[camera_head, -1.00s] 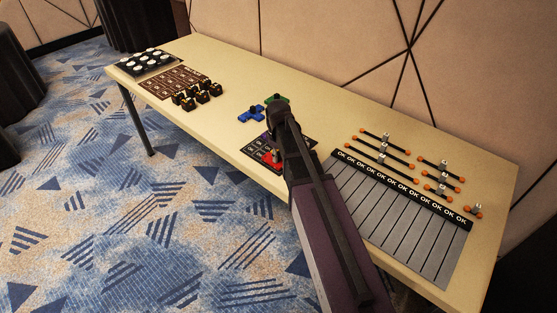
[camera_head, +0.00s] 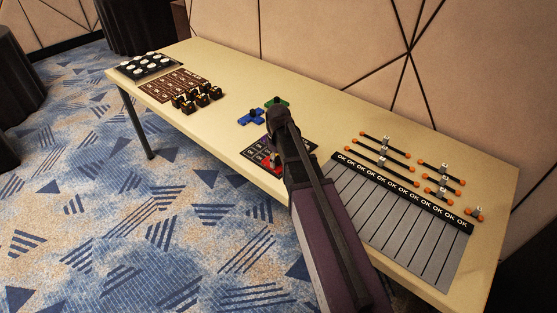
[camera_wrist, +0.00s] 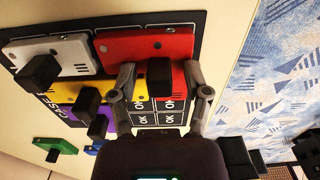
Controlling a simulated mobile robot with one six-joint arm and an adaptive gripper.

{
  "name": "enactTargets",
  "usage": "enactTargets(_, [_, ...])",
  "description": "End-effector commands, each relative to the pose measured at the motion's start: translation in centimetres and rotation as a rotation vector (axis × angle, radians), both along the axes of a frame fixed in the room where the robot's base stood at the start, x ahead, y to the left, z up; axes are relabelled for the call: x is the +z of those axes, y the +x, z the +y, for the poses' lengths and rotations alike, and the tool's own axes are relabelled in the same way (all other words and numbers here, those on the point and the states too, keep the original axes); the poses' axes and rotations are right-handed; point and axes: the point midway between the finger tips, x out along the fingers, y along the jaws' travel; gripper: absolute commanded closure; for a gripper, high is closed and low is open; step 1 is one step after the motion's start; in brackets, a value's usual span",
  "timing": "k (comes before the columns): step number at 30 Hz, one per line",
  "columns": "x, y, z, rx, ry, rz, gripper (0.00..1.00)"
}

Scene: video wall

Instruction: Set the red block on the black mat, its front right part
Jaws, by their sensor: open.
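The red block (camera_wrist: 147,47) lies on the black mat (camera_wrist: 192,18) near the mat's carpet-side edge, at the top of the wrist view. In the head view, only part of the red block (camera_head: 267,160) shows beside my arm, on the mat (camera_head: 250,155). My gripper (camera_wrist: 162,95) is open, its fingers on either side of a black knob (camera_wrist: 160,77) just below the red block. I cannot tell whether that knob belongs to the red block or to the yellow block (camera_wrist: 140,84) beside it. The head view hides the fingertips.
A white block (camera_wrist: 60,52) and a purple block (camera_wrist: 95,117) lie close by on the mat. A blue block (camera_head: 250,117) and a green block (camera_head: 277,101) lie behind it on the table. A grey striped panel (camera_head: 400,215) is at the right, black-and-yellow pieces (camera_head: 195,97) at the left.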

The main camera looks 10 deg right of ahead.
Motion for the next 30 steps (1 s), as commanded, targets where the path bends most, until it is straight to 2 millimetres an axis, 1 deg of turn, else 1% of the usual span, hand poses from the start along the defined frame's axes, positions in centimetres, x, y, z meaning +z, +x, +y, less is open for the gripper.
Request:
enactTargets(5, [0.2, 0.0, 0.0, 0.000, 0.000, 0.000, 0.38])
enactTargets(11, [1.1, 0.0, 0.0, 0.000, 0.000, 0.000, 0.38])
enactTargets(30, [6.3, 0.0, 0.0, 0.000, 0.000, 0.000, 0.38])
